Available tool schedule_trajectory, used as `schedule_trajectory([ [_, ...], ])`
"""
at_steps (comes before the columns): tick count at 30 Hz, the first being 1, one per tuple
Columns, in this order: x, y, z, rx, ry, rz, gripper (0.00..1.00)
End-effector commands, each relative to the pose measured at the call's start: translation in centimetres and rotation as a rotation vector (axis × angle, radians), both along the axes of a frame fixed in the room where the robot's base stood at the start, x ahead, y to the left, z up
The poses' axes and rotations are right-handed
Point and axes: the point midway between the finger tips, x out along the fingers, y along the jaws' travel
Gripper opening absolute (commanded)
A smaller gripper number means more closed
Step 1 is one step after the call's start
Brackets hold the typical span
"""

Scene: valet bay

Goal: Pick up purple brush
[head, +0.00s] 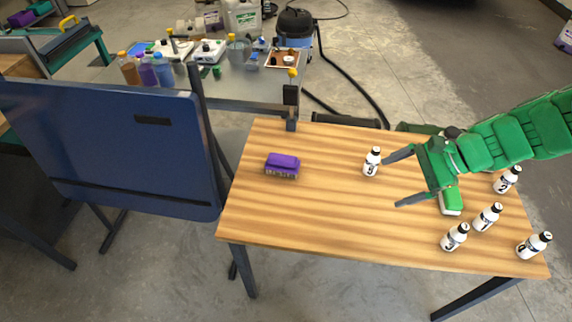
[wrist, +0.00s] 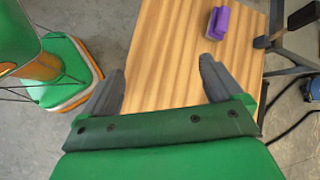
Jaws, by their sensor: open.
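The purple brush (head: 283,161) lies on the left part of the wooden table, purple back up with pale bristles below. It also shows in the wrist view (wrist: 217,23), beyond my fingertips and to the right. My green gripper (head: 391,179) is open and empty over the right half of the table, its dark fingers pointing left toward the brush. In the wrist view my gripper (wrist: 160,77) has its fingers wide apart with bare table between them. A clear gap separates the fingers from the brush.
A white bottle (head: 372,162) stands by my upper finger on the wooden table (head: 320,222). Several more bottles (head: 487,217) stand at the right. A blue panel (head: 120,150) stands left of the table. A grey bench (head: 240,92) with bottles lies behind. The table around the brush is clear.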

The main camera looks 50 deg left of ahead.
Motion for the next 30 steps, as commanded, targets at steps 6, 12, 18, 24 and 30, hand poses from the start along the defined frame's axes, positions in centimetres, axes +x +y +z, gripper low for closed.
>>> schedule_trajectory([
  [6,1.0,5.4,-2.3,0.026,0.086,-0.045,0.94],
  [12,1.4,10.1,-4.8,0.039,0.171,-0.09,0.94],
  [18,1.6,14.8,-7.5,0.049,0.255,-0.137,0.94],
  [24,1.4,19.2,-10.5,0.052,0.339,-0.184,0.94],
  [30,0.7,23.4,-13.9,0.046,0.424,-0.234,0.94],
])
